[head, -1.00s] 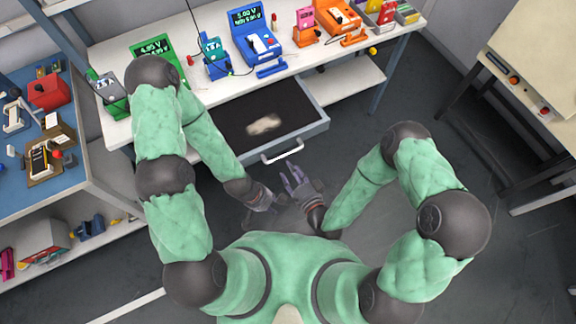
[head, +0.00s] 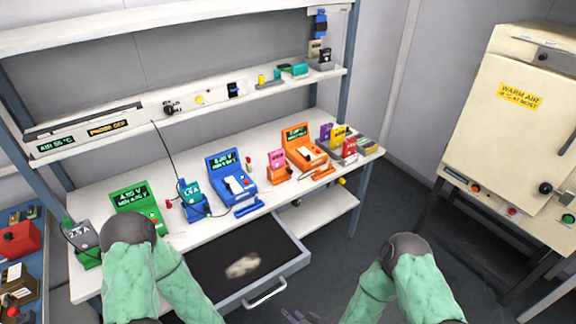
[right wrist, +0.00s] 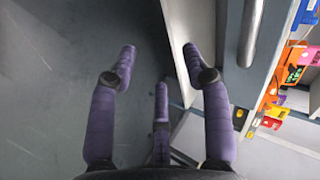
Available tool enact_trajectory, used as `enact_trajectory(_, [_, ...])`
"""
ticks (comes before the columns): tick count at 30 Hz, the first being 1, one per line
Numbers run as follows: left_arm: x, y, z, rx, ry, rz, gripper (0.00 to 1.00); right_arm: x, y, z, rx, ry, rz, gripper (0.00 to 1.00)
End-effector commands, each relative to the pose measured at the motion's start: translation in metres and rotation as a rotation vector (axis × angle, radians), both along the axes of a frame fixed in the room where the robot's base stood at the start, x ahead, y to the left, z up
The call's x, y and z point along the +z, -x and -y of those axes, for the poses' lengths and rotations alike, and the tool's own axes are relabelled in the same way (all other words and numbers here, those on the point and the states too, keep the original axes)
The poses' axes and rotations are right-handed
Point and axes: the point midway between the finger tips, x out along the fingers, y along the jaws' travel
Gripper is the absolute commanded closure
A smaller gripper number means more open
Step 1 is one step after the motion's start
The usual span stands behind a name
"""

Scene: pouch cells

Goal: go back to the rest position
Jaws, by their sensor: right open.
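My right gripper (right wrist: 160,62) shows in the right wrist view with its purple fingers spread apart and nothing between them. It hangs beside the open drawer's front and its metal handle (right wrist: 252,30). In the head view only purple fingertips of the right gripper (head: 296,316) show at the bottom edge, just right of the drawer handle. My left arm comes in at the lower left of the head view, but its gripper is below the frame.
The open drawer (head: 294,264) juts out under the white bench (head: 330,180) and holds a pale crumpled thing (head: 242,266). Coloured devices line the bench. A cream warm-air cabinet (head: 505,130) stands at the right. Dark floor (head: 400,215) lies free between bench and cabinet.

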Motion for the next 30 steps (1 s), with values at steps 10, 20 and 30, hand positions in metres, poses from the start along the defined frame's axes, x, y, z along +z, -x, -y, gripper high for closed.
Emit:
enact_trajectory(10, [0.000, 0.000, 0.000, 0.000, 0.000, 0.000, 0.60, -0.037, 0.054, 0.066, 0.296, 0.344, -0.342, 0.51])
enact_trajectory(20, [0.000, 0.000, 0.000, 0.000, 0.000, 0.000, 0.60, -0.033, 0.104, 0.087, 0.501, 0.388, -0.514, 0.51])
enact_trajectory(30, [0.000, 0.000, 0.000, 0.000, 0.000, 0.000, 0.60, -0.033, 0.106, 0.088, 0.512, 0.387, -0.521, 0.51])
